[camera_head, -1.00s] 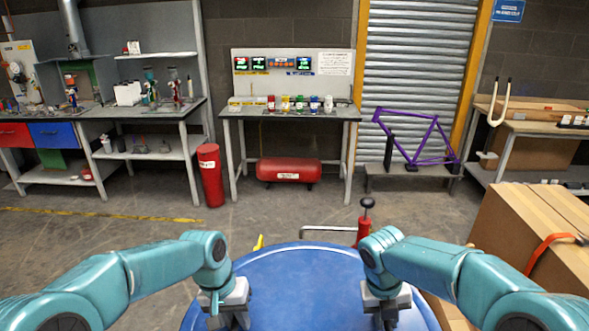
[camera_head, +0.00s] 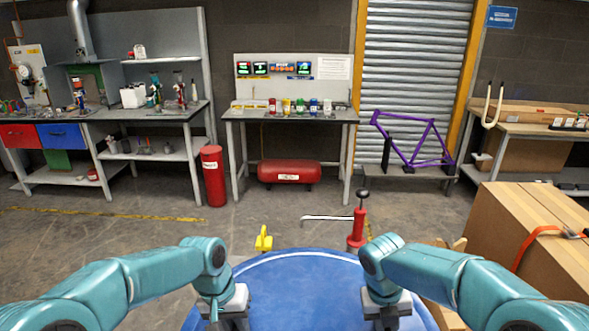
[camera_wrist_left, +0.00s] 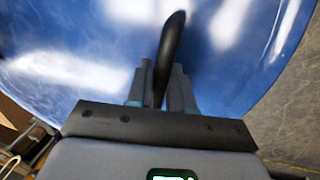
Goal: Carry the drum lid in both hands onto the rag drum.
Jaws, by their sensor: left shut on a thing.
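The drum lid (camera_head: 300,290) is a wide blue disc with a pale ring near its rim, low in the head view between my arms. It fills much of the left wrist view (camera_wrist_left: 80,60). My left gripper (camera_wrist_left: 163,82) is shut on a dark curved handle on the lid. In the head view my left gripper (camera_head: 228,320) is over the lid's left part. My right gripper (camera_head: 388,318) is over its right part; its fingertips are cut off by the bottom edge, so its grip cannot be seen. I cannot identify the rag drum in these views.
A red pump (camera_head: 357,232) and a yellow object (camera_head: 263,240) are just beyond the lid. A large cardboard box (camera_head: 525,235) stands close on the right. A red cylinder (camera_head: 213,175), a bench (camera_head: 290,115) and a purple frame (camera_head: 415,145) stand farther back. Open floor lies between.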

